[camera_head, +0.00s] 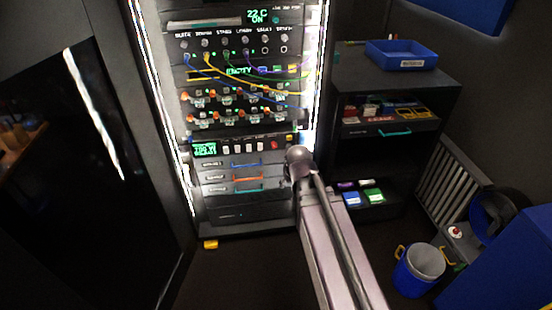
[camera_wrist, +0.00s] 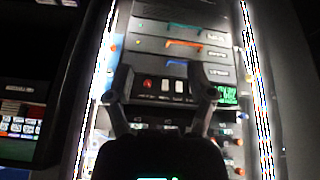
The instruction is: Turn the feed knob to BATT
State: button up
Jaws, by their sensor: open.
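The rack (camera_head: 236,215) stands upright with a power panel (camera_head: 216,148) at mid height. The panel has a green-lit screen (camera_head: 204,149), several pale switches (camera_head: 238,147) and a red control (camera_head: 274,145). I cannot make out the feed knob or a BATT label for certain; the lettering is too small. My gripper (camera_wrist: 160,75) is open and empty in the wrist view, its two fingers in front of the panel. The red control (camera_wrist: 148,84) and pale switches show between the fingers; the screen (camera_wrist: 226,95) is beside the right one. In the head view my arm hides the gripper.
Three drawers with blue, orange and teal handles (camera_head: 247,177) lie below the panel. Patch cables (camera_head: 262,80) hang across the rack above it. A dark shelf with a blue tray (camera_head: 402,54) stands right of the rack. A blue bucket (camera_head: 419,269) is on the floor.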

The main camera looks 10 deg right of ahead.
jog(key=w+f+n+t+b, duration=0.3)
jog(key=w+f+t+b, duration=0.2)
jog(key=w+f+b, duration=0.45)
jog(key=n+t+b, duration=0.4)
jog(key=t+b, duration=0.4)
jog(key=b, duration=1.1)
send_near(275, 147)
jog(key=s, duration=0.5)
jog(key=shift+a+f, duration=0.1)
jog(key=shift+f, duration=0.1)
jog(key=shift+w, duration=0.15)
jog(key=w, duration=1.3)
jog(key=shift+w, duration=0.3)
